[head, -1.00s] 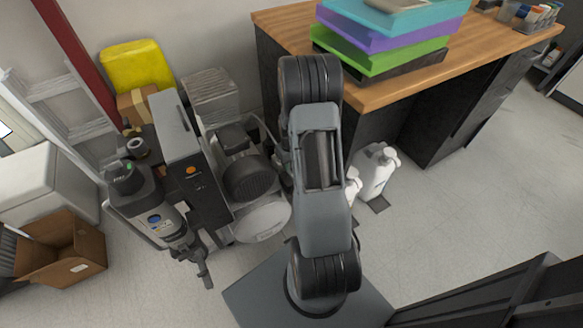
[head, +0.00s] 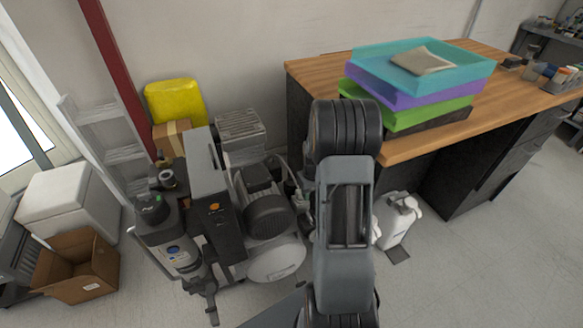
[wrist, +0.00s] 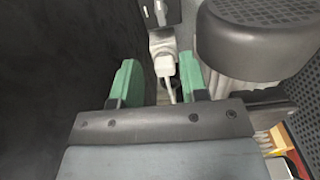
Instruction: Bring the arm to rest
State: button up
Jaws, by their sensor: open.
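In the head view, my arm (head: 345,220) stands folded in front of the compressor, with its upper joint near the desk corner. My gripper is hidden behind the arm there. In the wrist view, my gripper (wrist: 159,82) shows two green fingers apart with nothing held between them. A pale fitting (wrist: 163,62) shows beyond the gap. A dark round ribbed cap (wrist: 258,35) is close by on the right, and a dark panel (wrist: 50,70) fills the left side.
The compressor (head: 268,215) stands left of my arm. A wooden desk (head: 405,148) with stacked trays (head: 430,90) is at right. White jugs (head: 397,220) stand on the floor below it. An open cardboard box (head: 78,265) lies at left. Floor at lower right is clear.

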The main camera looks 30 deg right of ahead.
jog(key=s+a+r+t+p, duration=0.1)
jog(key=s+a+r+p, duration=0.3)
jog(key=r, duration=1)
jog(key=s+a+r+n+t+p, duration=0.1)
jog(key=s+a+r+p, duration=0.3)
jog(key=a+r+p, duration=0.5)
jog(key=s+a+r+n+t+p, duration=0.1)
jog(key=s+a+r+p, duration=0.3)
jog(key=r, duration=1.4)
jog(key=a+p, duration=0.3)
jog(key=p, duration=0.2)
jog(key=shift+a+r+t, duration=0.3)
jog(key=shift+a+r, duration=0.05)
